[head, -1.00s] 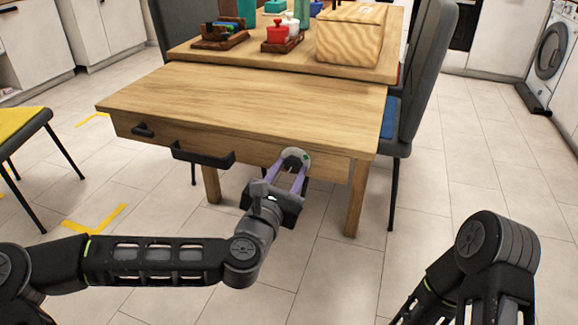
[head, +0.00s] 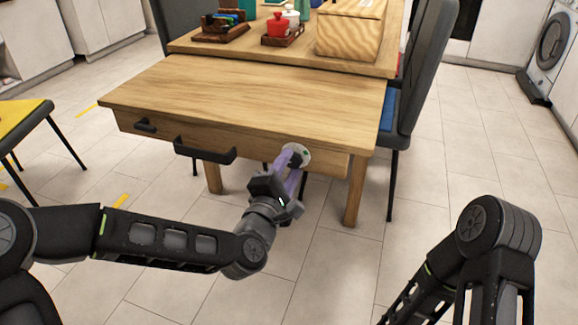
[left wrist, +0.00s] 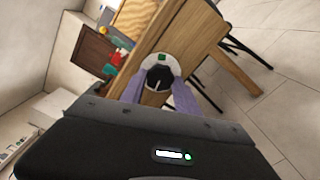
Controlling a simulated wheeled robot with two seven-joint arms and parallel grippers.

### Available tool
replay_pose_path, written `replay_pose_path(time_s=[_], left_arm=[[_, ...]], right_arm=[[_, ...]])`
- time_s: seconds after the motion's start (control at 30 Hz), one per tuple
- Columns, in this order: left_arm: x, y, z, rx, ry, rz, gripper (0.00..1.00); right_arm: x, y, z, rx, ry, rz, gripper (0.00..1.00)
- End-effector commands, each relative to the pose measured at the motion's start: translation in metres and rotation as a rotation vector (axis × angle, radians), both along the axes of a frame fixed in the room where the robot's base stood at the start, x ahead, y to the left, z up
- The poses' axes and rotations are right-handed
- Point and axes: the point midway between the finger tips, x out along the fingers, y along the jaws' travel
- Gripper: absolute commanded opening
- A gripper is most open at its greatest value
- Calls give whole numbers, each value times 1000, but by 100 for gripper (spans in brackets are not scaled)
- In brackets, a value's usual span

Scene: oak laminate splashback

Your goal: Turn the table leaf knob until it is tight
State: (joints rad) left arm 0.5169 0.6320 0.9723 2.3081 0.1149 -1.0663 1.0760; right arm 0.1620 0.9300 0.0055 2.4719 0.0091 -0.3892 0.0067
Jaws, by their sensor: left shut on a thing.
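The table leaf knob (head: 295,159) is a dark round knob on a pale disc with a green mark, set on the front edge of the wooden table leaf (head: 250,96). My left gripper (head: 293,166) is shut on the knob, its purple fingers on either side of it. In the left wrist view the knob (left wrist: 158,78) is black with a white line, between the two fingers, and the green mark (left wrist: 161,58) shows on the disc above it. Fingers partly hide the knob in the head view. My right arm shows at the lower right, but its gripper is out of view.
A wooden box (head: 350,30) and a tray with a red pot (head: 278,25) stand on the table behind. A grey chair (head: 425,75) stands at the right.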

Motion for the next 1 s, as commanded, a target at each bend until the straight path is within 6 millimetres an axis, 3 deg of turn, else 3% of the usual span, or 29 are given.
replay_pose_path(time_s=[1.0], left_arm=[[0, -1, -1, 916, -300, 0, 0]], right_arm=[[7, 0, -40, -1, -14, -8, 36]])
